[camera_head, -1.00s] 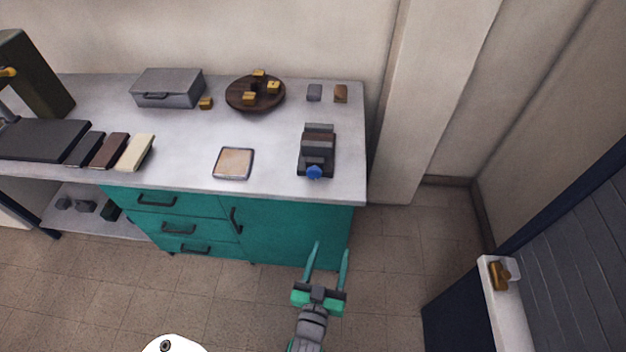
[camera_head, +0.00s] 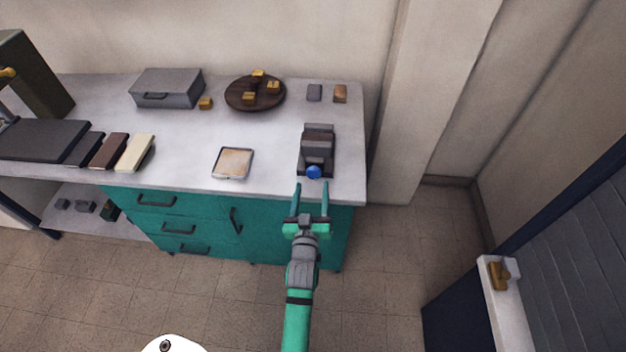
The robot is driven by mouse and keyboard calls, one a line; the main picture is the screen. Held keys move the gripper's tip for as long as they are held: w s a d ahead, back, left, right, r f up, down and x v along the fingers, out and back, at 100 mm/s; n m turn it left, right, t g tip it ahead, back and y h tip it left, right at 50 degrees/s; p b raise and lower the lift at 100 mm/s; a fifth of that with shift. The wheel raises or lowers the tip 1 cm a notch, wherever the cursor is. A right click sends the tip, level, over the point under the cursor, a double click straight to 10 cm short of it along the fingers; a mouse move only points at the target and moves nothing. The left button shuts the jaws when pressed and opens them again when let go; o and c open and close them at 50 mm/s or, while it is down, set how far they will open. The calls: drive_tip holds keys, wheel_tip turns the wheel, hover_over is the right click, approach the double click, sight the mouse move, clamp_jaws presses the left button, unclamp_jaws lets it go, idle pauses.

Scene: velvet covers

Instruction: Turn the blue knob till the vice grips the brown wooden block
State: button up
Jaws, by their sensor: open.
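The dark grey vice (camera_head: 326,131) stands near the right end of the grey worktop. Its blue knob (camera_head: 313,172) faces the front edge. A brown block (camera_head: 317,147) sits between the vice's jaws; whether the jaws touch it is too small to tell. My gripper (camera_head: 311,188) is open and empty, its two teal fingers pointing at the knob from the front. The fingertips are just short of the knob, one to each side of its line, and do not appear to touch it.
A tan square tray (camera_head: 234,163) lies left of the vice. A round dark board (camera_head: 240,100) with several yellowish pieces and a grey box (camera_head: 167,88) stand at the back. Teal drawers (camera_head: 180,228) are below the worktop.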

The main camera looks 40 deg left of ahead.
sight(313, 176)
drive_tip(key=shift+x, duration=2.2)
drive_tip(key=shift+c, duration=0.7)
drive_tip(key=c, duration=0.9)
